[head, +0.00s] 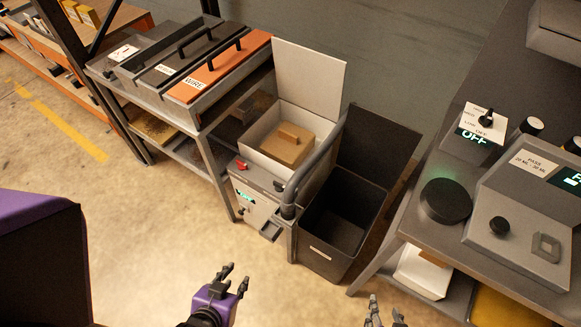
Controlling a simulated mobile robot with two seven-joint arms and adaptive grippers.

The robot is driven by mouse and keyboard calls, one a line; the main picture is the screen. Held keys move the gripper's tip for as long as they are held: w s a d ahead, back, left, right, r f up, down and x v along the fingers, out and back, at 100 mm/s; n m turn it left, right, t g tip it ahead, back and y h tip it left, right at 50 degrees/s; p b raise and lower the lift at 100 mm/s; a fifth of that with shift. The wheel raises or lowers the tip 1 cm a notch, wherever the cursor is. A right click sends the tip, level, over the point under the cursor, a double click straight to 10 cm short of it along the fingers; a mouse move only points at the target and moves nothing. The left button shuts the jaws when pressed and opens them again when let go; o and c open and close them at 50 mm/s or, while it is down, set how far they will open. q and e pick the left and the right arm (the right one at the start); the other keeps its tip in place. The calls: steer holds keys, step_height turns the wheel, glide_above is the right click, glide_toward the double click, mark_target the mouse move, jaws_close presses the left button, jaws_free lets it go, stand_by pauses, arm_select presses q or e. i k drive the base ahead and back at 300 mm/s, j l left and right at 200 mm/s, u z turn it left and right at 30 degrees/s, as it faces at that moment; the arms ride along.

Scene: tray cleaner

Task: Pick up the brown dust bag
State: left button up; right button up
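The brown dust bag (283,149) looks like a tan block with a raised bar on top. It sits inside the open white bin of the tray cleaner unit (255,212), whose white lid stands up behind it. My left gripper (235,278), purple with dark fingers, is below and left of the unit, over the floor. Its fingers are apart and empty. My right gripper (385,308) is at the bottom edge, right of centre, partly cut off. Its visible fingertips are apart with nothing between them. Both grippers are well away from the bag.
A dark open waste bin (340,225) stands right of the unit, with a grey curved hose (312,165) between them. A shelf with an orange WIRE-labelled box (220,65) is at left. A grey bench (440,225) with OFF-display devices is at right. The floor in front is clear.

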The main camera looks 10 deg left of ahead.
mark_target(289, 144)
steer(key=i+j+z, duration=0.1)
steer(key=j+z, duration=0.2)
steer(key=z, duration=0.15)
steer(key=j+z, duration=0.3)
steer(key=z, duration=0.15)
steer(key=j+z, duration=0.15)
steer(key=j, duration=0.4)
steer(key=k+j+z, duration=0.15)
steer(key=j, duration=1.2)
steer(key=i, duration=0.45)
